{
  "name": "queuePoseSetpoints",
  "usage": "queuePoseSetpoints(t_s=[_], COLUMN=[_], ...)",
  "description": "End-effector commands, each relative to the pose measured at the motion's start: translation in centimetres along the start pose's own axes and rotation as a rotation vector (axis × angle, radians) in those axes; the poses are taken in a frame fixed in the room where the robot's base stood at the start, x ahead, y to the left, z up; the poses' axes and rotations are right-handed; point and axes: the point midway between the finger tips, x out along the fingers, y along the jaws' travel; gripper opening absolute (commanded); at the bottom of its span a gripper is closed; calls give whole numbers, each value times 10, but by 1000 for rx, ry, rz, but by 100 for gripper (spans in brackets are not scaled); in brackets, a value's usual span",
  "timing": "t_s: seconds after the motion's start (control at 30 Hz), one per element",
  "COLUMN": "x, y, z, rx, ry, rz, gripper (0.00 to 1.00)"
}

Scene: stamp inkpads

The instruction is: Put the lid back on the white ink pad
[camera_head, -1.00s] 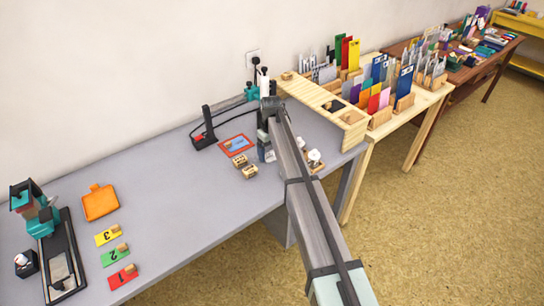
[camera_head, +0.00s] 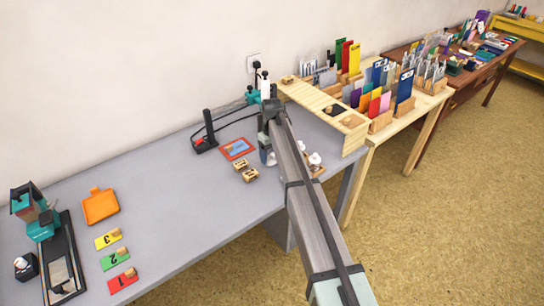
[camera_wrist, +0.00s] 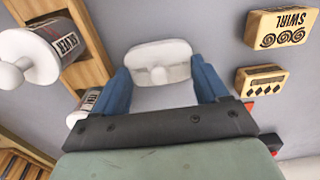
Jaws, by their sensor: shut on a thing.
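In the wrist view, my gripper (camera_wrist: 159,70) has its two blue fingers on either side of a white, round-cornered piece (camera_wrist: 160,53) with a small raised tab. It looks like the white lid, and the fingers are shut on it. In the head view, my gripper (camera_head: 267,153) is low over the grey table, just right of the stamps, and the arm hides most of what it holds. I cannot pick out the white ink pad's base in either view.
Two wooden stamps (camera_wrist: 283,27) (camera_wrist: 262,79) lie to the right in the wrist view. A wooden rack (camera_wrist: 96,38) with white-handled bottles (camera_wrist: 45,48) is at the left. A red-framed pad (camera_head: 237,149) lies left of my gripper. The table's left middle (camera_head: 170,180) is clear.

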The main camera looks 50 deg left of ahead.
Motion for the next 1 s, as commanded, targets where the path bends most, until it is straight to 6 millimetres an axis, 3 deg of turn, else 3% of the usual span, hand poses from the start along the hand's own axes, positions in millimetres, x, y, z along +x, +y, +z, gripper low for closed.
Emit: queuePoseSetpoints(t_s=[0.4,0.63,0.77,1.0], x=[-68,-90,-90,-81], y=[0,0,0,-1], z=[-1,6,26,87], rx=[0,0,2,2], ry=[2,0,0,-1], rz=[1,0,0,1], gripper=[46,46,46,46])
